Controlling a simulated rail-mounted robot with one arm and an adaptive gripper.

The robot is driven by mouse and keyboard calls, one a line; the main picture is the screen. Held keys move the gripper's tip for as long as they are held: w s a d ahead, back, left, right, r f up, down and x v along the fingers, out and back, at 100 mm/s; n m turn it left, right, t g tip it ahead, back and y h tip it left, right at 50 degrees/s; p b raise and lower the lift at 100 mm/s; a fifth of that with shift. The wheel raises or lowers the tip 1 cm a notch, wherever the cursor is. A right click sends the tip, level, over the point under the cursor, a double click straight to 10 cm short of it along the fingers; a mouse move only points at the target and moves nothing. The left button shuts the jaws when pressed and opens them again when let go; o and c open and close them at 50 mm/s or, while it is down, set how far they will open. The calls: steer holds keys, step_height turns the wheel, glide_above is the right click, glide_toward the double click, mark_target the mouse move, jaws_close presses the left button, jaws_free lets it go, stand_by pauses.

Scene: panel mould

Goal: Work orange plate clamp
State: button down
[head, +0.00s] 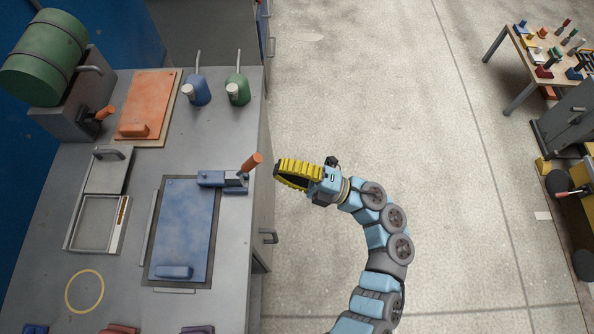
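The orange plate (152,98) lies on a tan board at the back left of the grey bench, with a raised orange block at its lower edge. A dark clamp with an orange handle (105,112) stands at the plate's left edge, beside the green drum's base; its handle tilts up to the right. My gripper (280,172), with yellow ribbed fingers, is over the floor just right of the bench, well away from this clamp. The fingers are seen from the side, so I cannot tell whether they are open.
A blue plate (184,235) has a blue clamp with an orange handle (251,162), close left of my gripper. Blue (197,91) and green (238,91) bottles stand right of the orange plate. A green drum (45,57) is at the far left. The floor (470,200) is clear.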

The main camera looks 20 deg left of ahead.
steer(key=shift+x, duration=1.3)
steer(key=shift+s+a+r+h, duration=0.2)
steer(key=shift+a+r+h, duration=0.2)
steer(key=shift+a+r, duration=0.15)
steer(key=shift+a, duration=0.1)
steer(key=b+v, duration=0.3)
steer(key=v, duration=1.1)
steer(key=shift+f, duration=0.3)
